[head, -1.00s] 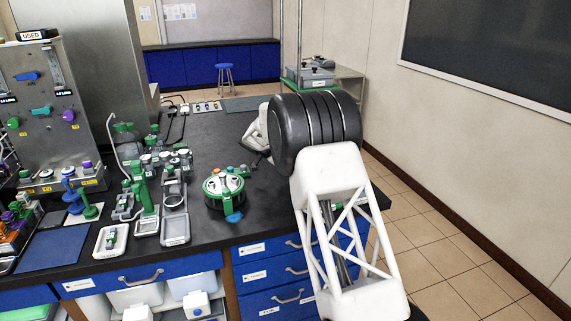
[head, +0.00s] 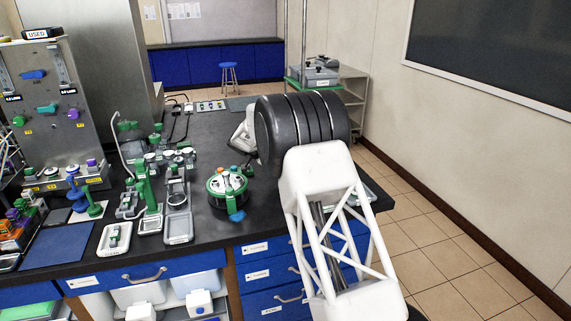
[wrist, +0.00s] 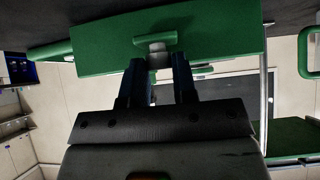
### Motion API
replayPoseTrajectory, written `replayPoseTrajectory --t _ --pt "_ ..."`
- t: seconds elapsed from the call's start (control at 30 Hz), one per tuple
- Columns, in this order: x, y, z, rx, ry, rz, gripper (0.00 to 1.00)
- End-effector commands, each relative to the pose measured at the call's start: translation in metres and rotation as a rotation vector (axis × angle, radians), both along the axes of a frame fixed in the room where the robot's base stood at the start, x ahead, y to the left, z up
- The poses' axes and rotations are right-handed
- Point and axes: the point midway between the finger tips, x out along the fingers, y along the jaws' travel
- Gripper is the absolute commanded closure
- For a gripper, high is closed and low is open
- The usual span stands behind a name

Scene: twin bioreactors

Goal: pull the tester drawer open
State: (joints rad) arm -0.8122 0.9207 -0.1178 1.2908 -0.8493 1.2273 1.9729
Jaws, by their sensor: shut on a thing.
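In the wrist view a green drawer front (wrist: 100,48) spans the top of the picture, with a short green handle bar on a grey post (wrist: 158,50) at its middle. My gripper (wrist: 159,64) has its two dark blue fingers on either side of the post and is shut on the handle. The fingertips reach the green front. Whether a gap has opened around the drawer cannot be told. In the head view my arm's black joint and white lattice link hide the gripper and the drawer.
The black bench (head: 210,130) carries a round green-rimmed device (head: 228,186) and several small trays and stands left of my arm. Blue drawers (head: 265,275) lie below its front edge. A cart with a grey box (head: 315,74) stands behind. The tiled floor (head: 440,215) at right is clear.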

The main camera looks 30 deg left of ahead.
Motion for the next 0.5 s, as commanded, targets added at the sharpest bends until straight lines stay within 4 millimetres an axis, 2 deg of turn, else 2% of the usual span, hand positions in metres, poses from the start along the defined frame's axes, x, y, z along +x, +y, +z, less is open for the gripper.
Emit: replayPoseTrajectory --t 0.13,0.4,0.43,0.5 --pt "-0.0107 0.0104 0.0006 0.0 -0.001 -0.001 1.0" --pt "-0.011 0.0108 0.0008 0.001 -0.001 -0.001 1.0" --pt "-0.011 0.0109 0.0009 0.001 -0.001 -0.001 0.72" --pt "-0.011 0.0108 0.0008 0.001 -0.001 -0.001 0.62"
